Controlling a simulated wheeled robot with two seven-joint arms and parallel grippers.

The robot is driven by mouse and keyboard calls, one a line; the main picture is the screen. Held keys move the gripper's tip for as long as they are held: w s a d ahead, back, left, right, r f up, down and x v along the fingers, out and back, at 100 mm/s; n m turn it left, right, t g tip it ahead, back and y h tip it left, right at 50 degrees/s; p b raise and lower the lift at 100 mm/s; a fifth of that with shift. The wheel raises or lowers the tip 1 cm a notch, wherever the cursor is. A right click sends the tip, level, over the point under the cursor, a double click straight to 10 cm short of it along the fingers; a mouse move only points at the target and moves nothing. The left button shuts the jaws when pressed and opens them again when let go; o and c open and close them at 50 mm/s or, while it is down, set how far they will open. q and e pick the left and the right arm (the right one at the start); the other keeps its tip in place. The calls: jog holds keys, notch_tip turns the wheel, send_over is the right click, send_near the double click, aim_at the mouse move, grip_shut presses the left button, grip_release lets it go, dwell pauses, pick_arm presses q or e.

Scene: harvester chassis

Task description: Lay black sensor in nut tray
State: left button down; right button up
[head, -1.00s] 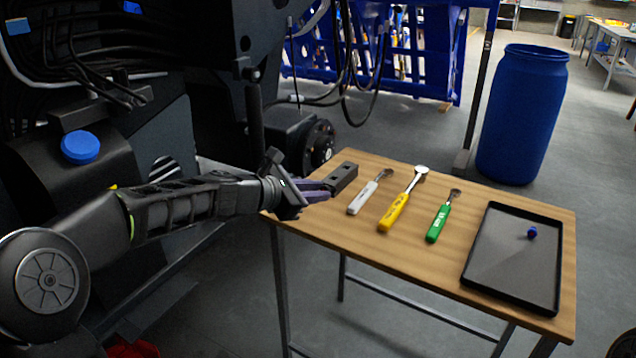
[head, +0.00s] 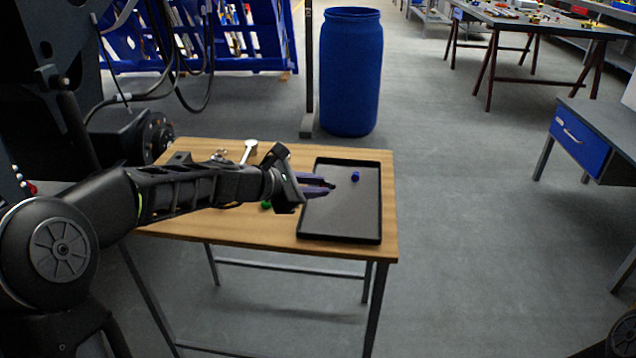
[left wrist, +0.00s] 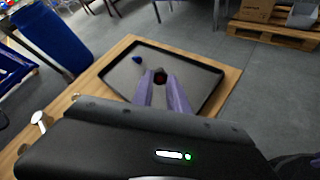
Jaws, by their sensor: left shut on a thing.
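The nut tray (head: 342,222) is a flat, dark, rimmed tray on the right part of the wooden table; it also shows in the left wrist view (left wrist: 203,72). My left gripper (head: 330,186) is over the left half of the tray, shut on the black sensor. In the left wrist view the sensor (left wrist: 159,75) shows nearly end-on, as a small dark piece between the purple fingertips (left wrist: 161,88). In the head view it hardly stands out against the dark tray. Its exact height above the tray floor is unclear. My right gripper is not in view.
A small blue piece (head: 356,175) lies in the tray's far part, just beyond my left gripper. Tools lie on the table (head: 290,240) left of the tray, largely hidden by my left arm. A blue barrel (head: 351,75) stands behind the table.

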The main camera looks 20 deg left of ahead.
aim_at(315, 229)
pick_arm(q)
jog(key=shift+a, duration=0.1)
dwell(0.3)
notch_tip(315, 229, down, 9)
jog(key=b, duration=0.8)
jog(key=c, duration=1.2)
grip_release()
jog(key=shift+s, duration=0.1)
jog(key=v, duration=0.8)
jog(key=shift+r+p, duration=0.1)
jog(key=shift+p, duration=0.2)
